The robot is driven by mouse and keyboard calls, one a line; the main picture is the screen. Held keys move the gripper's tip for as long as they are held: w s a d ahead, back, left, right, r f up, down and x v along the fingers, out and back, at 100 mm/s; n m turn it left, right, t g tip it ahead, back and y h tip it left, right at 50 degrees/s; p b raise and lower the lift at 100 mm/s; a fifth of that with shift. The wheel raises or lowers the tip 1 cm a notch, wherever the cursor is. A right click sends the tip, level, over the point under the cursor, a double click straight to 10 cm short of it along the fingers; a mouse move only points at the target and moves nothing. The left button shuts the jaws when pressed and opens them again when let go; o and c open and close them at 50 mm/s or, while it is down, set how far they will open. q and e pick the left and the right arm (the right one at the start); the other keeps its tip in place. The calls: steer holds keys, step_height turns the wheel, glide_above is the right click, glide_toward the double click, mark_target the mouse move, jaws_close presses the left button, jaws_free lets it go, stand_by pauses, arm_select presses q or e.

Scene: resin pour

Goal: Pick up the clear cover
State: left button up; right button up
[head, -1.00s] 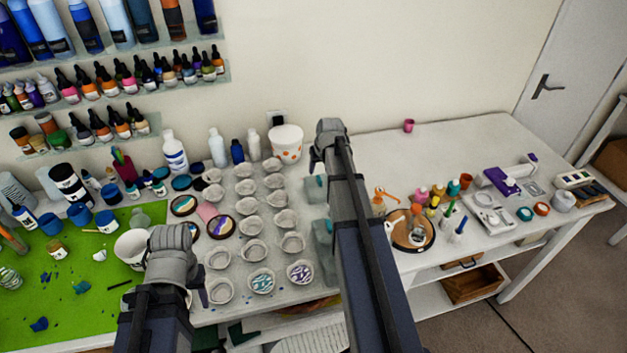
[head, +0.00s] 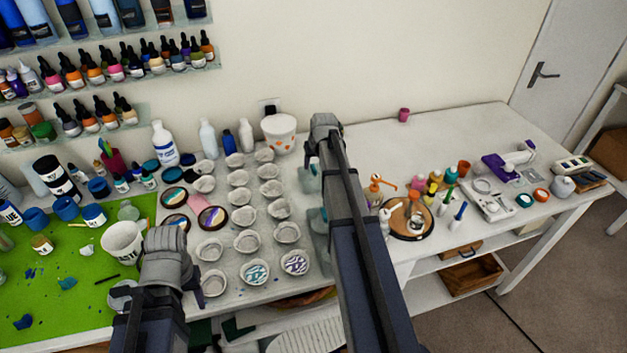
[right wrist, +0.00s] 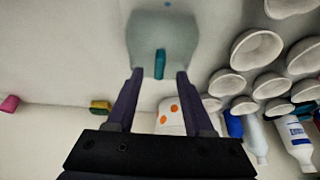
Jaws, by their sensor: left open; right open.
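A clear, grey-tinted cover (right wrist: 162,35) with a teal handle (right wrist: 160,63) lies on the table in the right wrist view. In the head view, two such clear pieces, a far one (head: 309,180) and a near one (head: 318,228), show partly behind my right arm. My right gripper (right wrist: 159,75) is open and empty, with the teal handle appearing between its fingertips; I cannot tell if they touch. In the head view, the right gripper's fingers (head: 310,150) are mostly hidden. My left gripper (head: 190,278) is open over the table near the green mat's edge.
Rows of white cups (head: 247,241) stand left of the covers. A white bucket with orange dots (head: 279,132) stands behind them. A round tray (head: 408,222) with small bottles is to the right. The table's back middle is mostly clear.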

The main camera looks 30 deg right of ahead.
steer(key=b+x, duration=0.1)
steer(key=x, duration=0.1)
steer(key=shift+w+f+b, duration=0.15)
steer(key=shift+f+b, duration=0.15)
steer(key=shift+f, duration=0.05)
arm_select(q)
step_height(320, 180, down, 2)
steer(key=shift+f, duration=0.25)
arm_select(e)
steer(key=shift+r, duration=0.1)
jaws_close()
